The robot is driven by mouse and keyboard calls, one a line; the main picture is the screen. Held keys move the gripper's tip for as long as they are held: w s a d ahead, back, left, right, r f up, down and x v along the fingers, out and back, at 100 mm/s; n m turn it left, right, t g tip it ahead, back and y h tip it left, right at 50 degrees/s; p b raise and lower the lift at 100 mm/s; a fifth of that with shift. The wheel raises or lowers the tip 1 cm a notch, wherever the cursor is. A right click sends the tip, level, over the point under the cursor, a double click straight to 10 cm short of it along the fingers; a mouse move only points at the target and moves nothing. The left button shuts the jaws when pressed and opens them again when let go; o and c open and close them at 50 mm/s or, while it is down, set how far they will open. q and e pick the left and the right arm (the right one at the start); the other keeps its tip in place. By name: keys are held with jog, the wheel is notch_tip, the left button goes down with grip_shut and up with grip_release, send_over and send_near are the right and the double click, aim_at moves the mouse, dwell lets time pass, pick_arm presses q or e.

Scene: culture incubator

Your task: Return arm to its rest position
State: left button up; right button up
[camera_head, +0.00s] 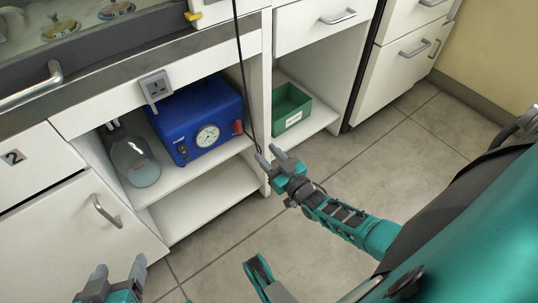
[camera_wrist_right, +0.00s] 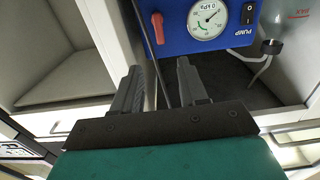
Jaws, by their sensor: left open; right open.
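My right gripper (camera_head: 270,157) is open and empty in front of the open lower cabinet, near the upright panel between its two bays. In the right wrist view its two fingers (camera_wrist_right: 158,70) stand apart, with a thin dark cable (camera_wrist_right: 159,50) running between them in the picture. I cannot tell whether the cable touches them. My right arm (camera_head: 340,215) stretches out from the lower right. My left gripper (camera_head: 118,272) is open and empty at the bottom left, in front of the lower cabinet door. Its lower part is cut off by the picture edge.
A blue pump (camera_head: 203,110) with a dial sits on the cabinet shelf, beside a glass flask (camera_head: 134,160). It also shows in the right wrist view (camera_wrist_right: 175,38). A green bin (camera_head: 291,108) stands in the right bay. The tiled floor (camera_head: 415,140) at right is clear.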

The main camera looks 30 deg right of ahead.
jog(key=shift+w, duration=0.1)
dwell(0.3)
jog(key=s+a+r+g, duration=0.2)
jog(key=s+a+g, duration=0.5)
jog(key=g, duration=0.1)
jog(key=s+r+g+h, duration=0.1)
jog(key=s+r+g, duration=0.2)
jog(key=s+r, duration=0.35)
jog(key=s+r+g, duration=0.3)
jog(key=s+r, duration=0.1)
jog(key=s, duration=0.6)
jog(key=w+a+f+n+t+y, duration=0.2)
jog(key=w+a+t+y, duration=0.1)
jog(key=w+a+t, duration=0.55)
pick_arm(q)
jog(key=s+a+r+y+p, duration=0.1)
jog(key=a+r+p, duration=0.3)
jog(key=r+p, duration=0.9)
jog(key=s+p, duration=0.1)
jog(key=p, duration=0.5)
pick_arm(e)
jog(key=d+r+g+h, duration=0.1)
jog(key=d+r, duration=0.4)
jog(key=r, duration=0.7)
jog(key=shift+s+d+r+m+g+h, duration=0.25)
jog(key=shift+s+d+m+g+h, duration=0.1)
jog(key=shift+s, duration=0.1)
